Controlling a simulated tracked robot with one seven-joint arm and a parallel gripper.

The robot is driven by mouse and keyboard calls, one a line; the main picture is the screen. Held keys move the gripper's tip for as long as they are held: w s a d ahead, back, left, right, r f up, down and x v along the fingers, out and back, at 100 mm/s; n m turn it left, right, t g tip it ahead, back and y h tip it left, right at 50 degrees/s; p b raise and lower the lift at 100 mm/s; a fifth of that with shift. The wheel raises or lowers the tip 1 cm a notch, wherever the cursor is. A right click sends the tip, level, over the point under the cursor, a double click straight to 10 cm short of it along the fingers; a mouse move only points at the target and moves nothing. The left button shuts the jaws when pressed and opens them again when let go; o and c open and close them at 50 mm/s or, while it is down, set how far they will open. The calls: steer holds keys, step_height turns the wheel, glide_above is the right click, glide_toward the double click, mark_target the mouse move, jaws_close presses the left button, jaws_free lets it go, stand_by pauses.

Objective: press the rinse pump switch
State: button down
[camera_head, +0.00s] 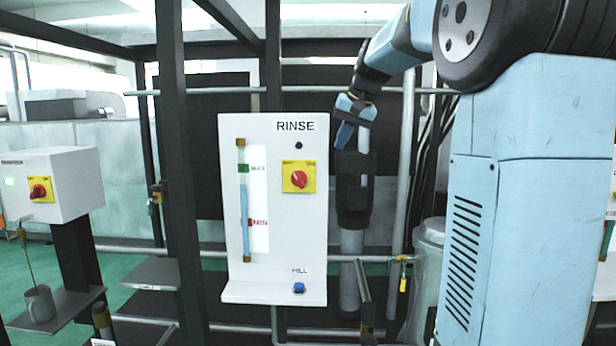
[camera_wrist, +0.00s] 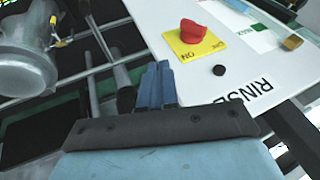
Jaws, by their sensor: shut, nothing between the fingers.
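The rinse pump switch (camera_head: 299,180) is a red rotary knob on a yellow plate, on the white panel (camera_head: 285,225) labelled RINSE. In the wrist view the red knob (camera_wrist: 192,31) sits upper right of my fingers, on its yellow plate marked ON. A small dark round lamp or button (camera_head: 298,146) is between the label and the switch. My gripper (camera_head: 345,134) is shut and empty, to the right of the panel and higher than the switch. In the wrist view my blue fingertips (camera_wrist: 156,84) are together beside the panel edge, apart from the knob.
A blue FILL button (camera_head: 299,287) is low on the panel, and a sight tube (camera_head: 244,200) is at its left. Another white box (camera_head: 48,185) with a red switch stands at far left, above a mug (camera_head: 40,303). Dark frame posts and pipes surround the panel.

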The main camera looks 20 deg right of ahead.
mark_target(299, 180)
steer(key=shift+w+a, duration=0.2)
steer(key=shift+a, duration=0.3)
steer(key=a+x, duration=0.2)
steer(key=x, duration=1)
steer(key=shift+a, duration=0.45)
steer(key=shift+w, duration=0.1)
